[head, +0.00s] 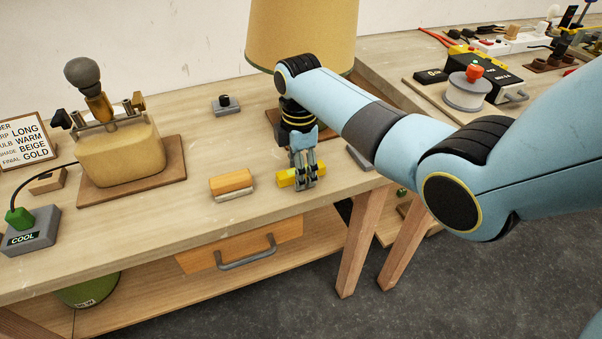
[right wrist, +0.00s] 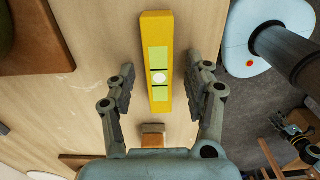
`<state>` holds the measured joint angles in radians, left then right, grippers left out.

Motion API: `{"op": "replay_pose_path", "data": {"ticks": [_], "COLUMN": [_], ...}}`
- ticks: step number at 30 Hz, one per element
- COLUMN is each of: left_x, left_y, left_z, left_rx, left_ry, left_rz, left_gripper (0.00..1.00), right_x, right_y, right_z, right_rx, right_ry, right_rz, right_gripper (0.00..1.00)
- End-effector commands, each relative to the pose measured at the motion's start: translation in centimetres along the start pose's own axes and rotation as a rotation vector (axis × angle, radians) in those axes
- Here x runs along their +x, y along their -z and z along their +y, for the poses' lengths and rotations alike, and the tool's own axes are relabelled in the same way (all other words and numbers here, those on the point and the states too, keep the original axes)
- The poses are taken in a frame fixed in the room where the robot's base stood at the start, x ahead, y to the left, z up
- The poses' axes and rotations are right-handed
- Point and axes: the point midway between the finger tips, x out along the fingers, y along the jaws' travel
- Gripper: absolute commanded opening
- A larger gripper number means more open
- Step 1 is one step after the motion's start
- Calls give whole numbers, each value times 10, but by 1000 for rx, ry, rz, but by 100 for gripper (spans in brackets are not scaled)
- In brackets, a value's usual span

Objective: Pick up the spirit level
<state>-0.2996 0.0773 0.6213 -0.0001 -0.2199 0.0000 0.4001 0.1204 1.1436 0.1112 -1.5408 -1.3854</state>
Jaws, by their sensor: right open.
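The yellow spirit level (head: 288,178) lies on the wooden table near its front edge. In the right wrist view the spirit level (right wrist: 157,60) shows its pale green vial window with a white spot and dark lines. My right gripper (head: 304,184) is above the level and hides part of it in the head view. In the right wrist view my right gripper (right wrist: 162,88) is open, with one finger on each side of the level and a gap on both sides. My left gripper is not in view.
An orange-topped block (head: 232,184) lies left of the level on the table (head: 130,235). A lamp with a tan shade (head: 300,30) stands behind my right arm. A tan box with a bulb-topped post (head: 120,155) stands on a brown board at left.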

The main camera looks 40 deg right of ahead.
Motion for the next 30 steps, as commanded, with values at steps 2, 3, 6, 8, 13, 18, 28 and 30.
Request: {"op": "replay_pose_path", "data": {"ticks": [2, 3, 6, 8, 13, 18, 28, 30], "left_x": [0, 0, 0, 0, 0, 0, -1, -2], "left_y": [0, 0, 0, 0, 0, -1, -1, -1], "left_z": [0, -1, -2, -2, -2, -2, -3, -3], "left_rx": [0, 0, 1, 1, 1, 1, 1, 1], "left_ry": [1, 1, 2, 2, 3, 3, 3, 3], "left_rz": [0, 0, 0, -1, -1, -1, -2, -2], "left_gripper": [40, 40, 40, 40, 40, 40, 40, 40], "right_x": [0, -1, -1, -1, -1, -1, -6, -13], "right_y": [0, 0, 0, 0, 0, 0, 0, 0], "right_z": [0, 0, 0, 0, 0, 0, 1, 1], "right_rx": [0, 0, 0, 0, 0, 0, 1, 1], "right_ry": [-1, -1, -1, -1, -1, -1, -3, -3], "right_rz": [0, 0, 0, 0, 0, 0, 0, 0], "right_gripper": [52, 52, 43, 35, 13, 0, 0, 0]}}
